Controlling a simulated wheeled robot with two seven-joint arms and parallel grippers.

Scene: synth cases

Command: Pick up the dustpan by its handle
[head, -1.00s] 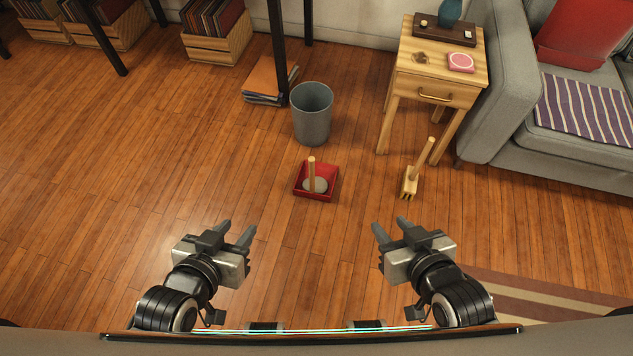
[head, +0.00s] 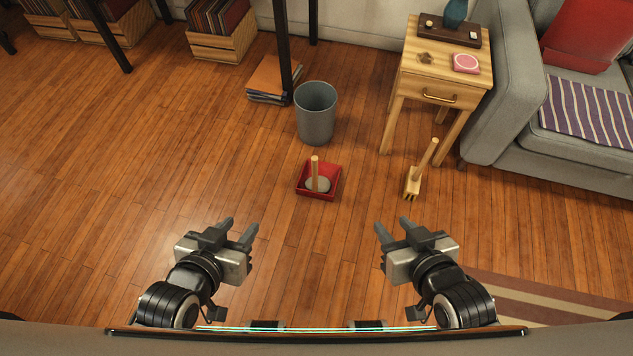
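A red dustpan (head: 331,191) lies on the wooden floor in the middle of the head view. Its light wooden handle (head: 315,173) stands upright, and a greyish round patch shows in the pan at the handle's foot. My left gripper (head: 239,225) is open and empty, nearer to me and to the left of the dustpan. My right gripper (head: 393,224) is open and empty, nearer to me and to the right of it. Neither gripper touches the dustpan.
A grey bin (head: 316,115) stands just behind the dustpan. A wooden hand brush (head: 414,182) with its handle up is to the right. A side table (head: 443,90) and grey sofa (head: 497,118) stand farther right. A striped rug (head: 545,300) lies at lower right.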

